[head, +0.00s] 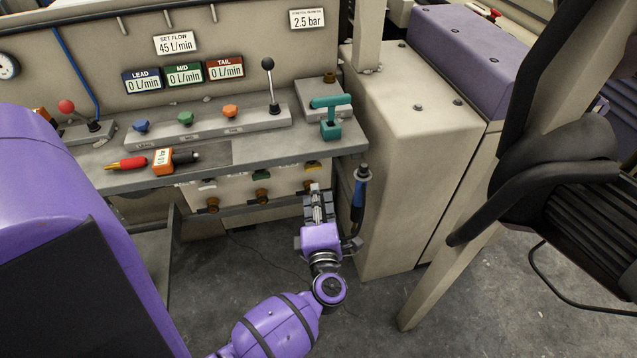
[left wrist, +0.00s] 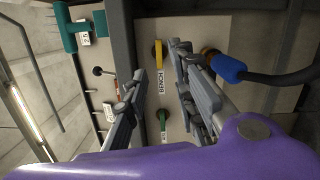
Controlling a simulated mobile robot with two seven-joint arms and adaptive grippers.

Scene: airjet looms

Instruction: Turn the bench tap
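The bench tap has a yellow handle (left wrist: 159,55), with a BENCH label (left wrist: 161,82) beside it in the left wrist view. In the head view the yellow handle (head: 312,165) shows small under the bench's front edge. My left gripper (head: 316,192) is below that edge, pointing at the panel. In the left wrist view my left gripper (left wrist: 158,65) is open, with the handle and label seen between its fingers. Contact with the handle cannot be told. My right gripper is not in view.
A blue-sleeved hose fitting (left wrist: 228,68) is close beside the right finger; its hose also shows in the head view (head: 358,192). A green tap (left wrist: 163,122) is on the same panel. The bench top (head: 260,148) overhangs, with a teal lever (head: 331,115) above. A beige cabinet (head: 390,190) stands right.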

